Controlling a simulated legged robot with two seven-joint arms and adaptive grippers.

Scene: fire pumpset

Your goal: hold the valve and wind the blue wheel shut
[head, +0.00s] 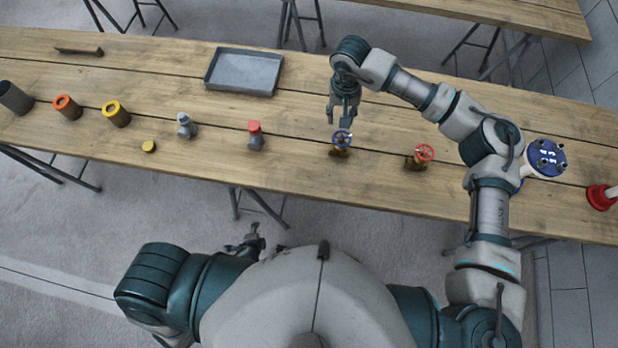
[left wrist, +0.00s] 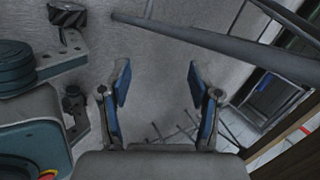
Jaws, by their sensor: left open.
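The valve with the blue wheel (head: 342,138) stands upright on the wooden table (head: 300,190), with a brass-coloured body under the wheel. My right gripper (head: 343,122) points down, just behind and above this wheel. Its fingers look apart with nothing between them; whether they touch the wheel cannot be told. My left gripper (head: 248,238) is low beside my body, off the table's front edge. In the left wrist view its two fingers (left wrist: 157,78) are wide apart and empty, with grey floor beyond them. The valve does not show in that view.
A red-wheeled valve (head: 424,153) stands right of the blue one. A red-topped fitting (head: 255,135), a grey fitting (head: 186,126) and several cylinders stand left. A grey tray (head: 244,72) lies behind. A red-based object (head: 602,197) is far right. Table legs (left wrist: 215,42) stand near my left gripper.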

